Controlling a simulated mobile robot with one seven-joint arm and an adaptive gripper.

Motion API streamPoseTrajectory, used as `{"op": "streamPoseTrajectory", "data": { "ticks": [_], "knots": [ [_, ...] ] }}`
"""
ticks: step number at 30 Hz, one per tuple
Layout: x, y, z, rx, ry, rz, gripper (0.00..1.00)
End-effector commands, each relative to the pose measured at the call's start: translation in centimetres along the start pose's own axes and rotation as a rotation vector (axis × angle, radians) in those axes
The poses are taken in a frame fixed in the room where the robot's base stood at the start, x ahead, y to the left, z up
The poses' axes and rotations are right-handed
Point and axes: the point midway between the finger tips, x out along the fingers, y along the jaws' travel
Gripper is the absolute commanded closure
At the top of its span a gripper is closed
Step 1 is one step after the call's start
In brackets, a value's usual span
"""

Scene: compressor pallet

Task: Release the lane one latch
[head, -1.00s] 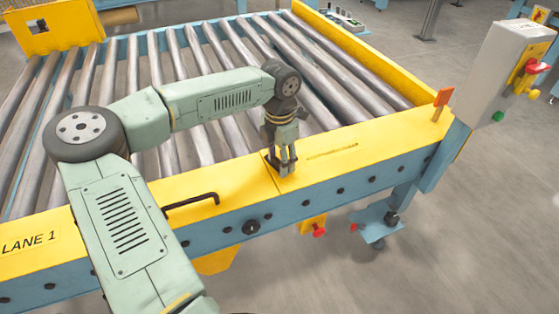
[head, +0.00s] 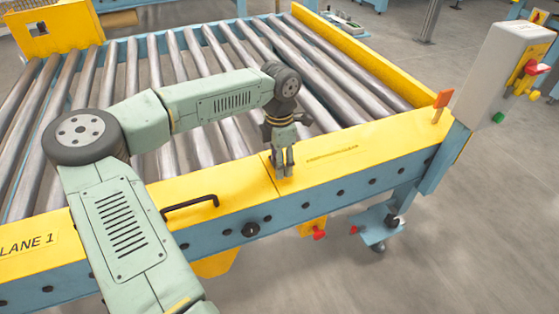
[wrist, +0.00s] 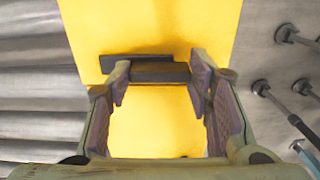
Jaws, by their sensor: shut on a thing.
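A dark, flat latch piece (wrist: 155,72) shows in the wrist view against the yellow top of the front rail. My gripper (wrist: 160,80) has its two fingers on either side of this piece and is shut on it. In the head view my gripper (head: 282,172) points down onto the yellow rail (head: 390,140), beside a seam in its top. There the fingers hide the latch piece. The LANE 1 label (head: 28,243) is on the same rail at the far left.
A black handle (head: 190,203) rises from the rail left of my gripper. Metal rollers (head: 130,85) lie behind the rail. An orange tab (head: 441,103) and a grey control box (head: 505,65) with red and green buttons stand at the right.

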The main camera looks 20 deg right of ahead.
Motion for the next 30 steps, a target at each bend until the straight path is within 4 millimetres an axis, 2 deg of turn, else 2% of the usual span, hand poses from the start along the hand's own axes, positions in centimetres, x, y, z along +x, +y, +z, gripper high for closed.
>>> {"op": "streamPoseTrajectory", "data": {
  "ticks": [1, 2, 10, 22, 26, 30],
  "knots": [
    [0.0, 0.0, 0.0, 0.003, 0.001, 0.000, 0.81],
    [0.0, 0.0, 0.0, 0.003, 0.001, 0.000, 0.53],
    [0.0, 0.0, 0.0, 0.001, 0.001, 0.001, 0.35],
    [-0.5, 0.0, 0.0, 0.000, 0.001, 0.001, 0.33],
    [-2.4, 0.1, 0.0, 0.000, 0.000, 0.005, 0.33],
    [-5.4, 0.1, 0.0, -0.001, 0.000, 0.005, 0.33]
  ]
}}
